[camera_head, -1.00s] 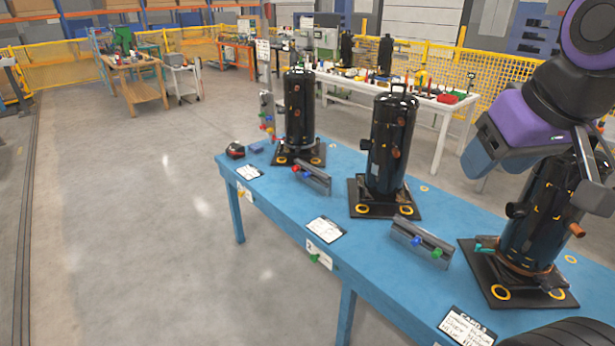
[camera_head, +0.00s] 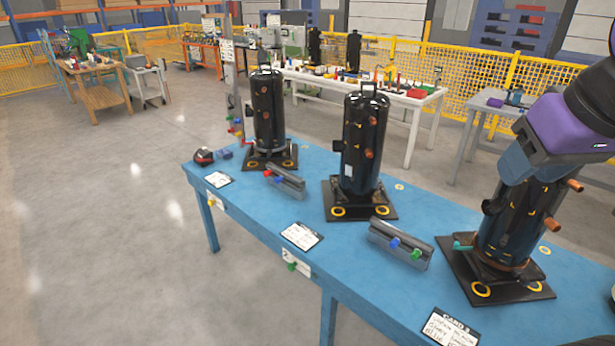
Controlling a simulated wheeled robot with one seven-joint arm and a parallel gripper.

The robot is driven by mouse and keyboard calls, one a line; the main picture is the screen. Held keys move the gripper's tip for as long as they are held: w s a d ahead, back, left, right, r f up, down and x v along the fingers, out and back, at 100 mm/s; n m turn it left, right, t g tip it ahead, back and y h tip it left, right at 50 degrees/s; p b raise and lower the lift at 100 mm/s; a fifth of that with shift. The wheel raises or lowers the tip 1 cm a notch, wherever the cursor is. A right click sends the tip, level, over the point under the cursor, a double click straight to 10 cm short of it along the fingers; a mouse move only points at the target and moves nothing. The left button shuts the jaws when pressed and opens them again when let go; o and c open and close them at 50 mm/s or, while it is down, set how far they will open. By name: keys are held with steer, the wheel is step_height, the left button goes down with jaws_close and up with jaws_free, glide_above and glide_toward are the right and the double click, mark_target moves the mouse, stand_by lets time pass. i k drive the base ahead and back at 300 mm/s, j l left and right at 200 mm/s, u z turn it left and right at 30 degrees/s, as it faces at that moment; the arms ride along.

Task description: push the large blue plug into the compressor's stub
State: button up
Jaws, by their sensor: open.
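A blue plug (camera_head: 395,243) sits in the front grey holder (camera_head: 385,232) on the blue table, with a green plug (camera_head: 416,253) to its right. Three black compressors stand on the table: the left one (camera_head: 268,112), the middle one (camera_head: 362,135) and the right one (camera_head: 510,225), each on a black base plate. Copper stubs stick out of the right compressor (camera_head: 551,224), and a teal piece (camera_head: 462,246) shows low on its left. My arm hangs in front of this compressor's top and hides it. My gripper's fingers do not show.
Another grey holder (camera_head: 285,182) with a red plug lies near the left compressor. Cards lie along the blue table's (camera_head: 375,290) front edge. A red-and-black item (camera_head: 203,156) sits at its left end. A white table (camera_head: 400,92) stands behind.

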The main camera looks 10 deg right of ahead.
mark_target(279, 178)
steer(key=i+j+z, duration=0.25)
steer(key=j+z, duration=0.25)
steer(key=i+j+z, duration=0.1)
steer(key=j+z, duration=0.15)
steer(key=j, duration=0.25)
steer(key=i+j, duration=0.15)
steer(key=j, duration=0.65)
steer(key=i+j+z, duration=0.15)
steer(key=j, duration=1.4)
steer(key=i+j+z, duration=0.15)
steer(key=j, duration=0.65)
